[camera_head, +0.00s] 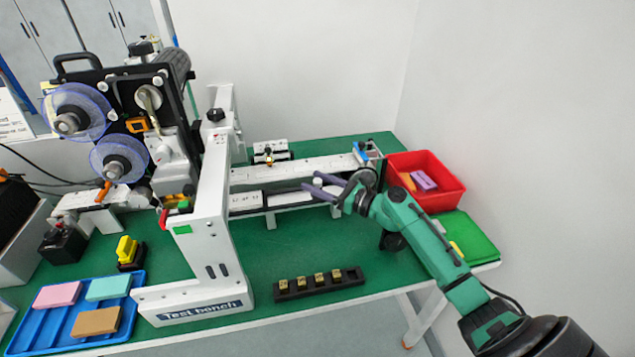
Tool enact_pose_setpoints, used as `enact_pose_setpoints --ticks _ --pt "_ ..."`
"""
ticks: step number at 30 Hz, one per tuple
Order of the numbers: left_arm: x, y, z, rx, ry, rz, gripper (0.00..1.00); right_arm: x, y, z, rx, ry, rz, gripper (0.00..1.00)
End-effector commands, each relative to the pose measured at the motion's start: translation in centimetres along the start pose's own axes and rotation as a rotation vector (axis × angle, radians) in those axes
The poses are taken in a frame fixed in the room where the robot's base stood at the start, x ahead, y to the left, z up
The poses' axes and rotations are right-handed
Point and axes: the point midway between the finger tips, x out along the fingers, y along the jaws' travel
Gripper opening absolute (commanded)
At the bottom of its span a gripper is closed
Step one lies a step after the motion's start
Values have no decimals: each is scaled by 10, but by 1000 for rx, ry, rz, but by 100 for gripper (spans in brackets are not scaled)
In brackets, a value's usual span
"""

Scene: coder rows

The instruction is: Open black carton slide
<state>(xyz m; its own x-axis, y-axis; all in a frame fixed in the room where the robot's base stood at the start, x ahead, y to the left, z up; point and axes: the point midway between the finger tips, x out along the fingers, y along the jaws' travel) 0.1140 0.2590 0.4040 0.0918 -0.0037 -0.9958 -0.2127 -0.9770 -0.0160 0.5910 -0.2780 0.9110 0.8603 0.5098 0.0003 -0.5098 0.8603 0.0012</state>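The coder machine (150,110) with two clear blue-tinted reels stands at the left, above a long white conveyor rail (285,172). My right gripper (311,182) reaches in from the right over the rail. Its two dark fingers point left and stand apart, with a small white round part showing between them; I cannot tell whether they touch it. A dark strip (262,208) runs along the front of the rail, left of the fingers. I cannot tell for sure which part is the black carton slide. My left gripper is not in view.
A red bin (447,198) with small blocks and a green tray (472,240) stand at the right. A black rack (318,288) with several brass pieces lies in front. A blue tray (50,338) holds coloured blocks.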

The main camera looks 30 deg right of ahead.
Motion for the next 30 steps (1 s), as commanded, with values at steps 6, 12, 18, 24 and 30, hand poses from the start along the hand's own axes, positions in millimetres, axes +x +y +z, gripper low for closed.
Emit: enact_pose_setpoints --ticks 6,12,18,24,30 --pt "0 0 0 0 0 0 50 0 0 0 -1 0 0 0" --pt "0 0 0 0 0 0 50 0 0 0 -1 0 0 0" --pt "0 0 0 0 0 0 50 0 0 0 -2 0 1 0" --pt "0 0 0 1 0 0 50 0 0 0 -2 0 1 0" --pt "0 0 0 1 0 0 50 0 0 1 -2 0 0 0"
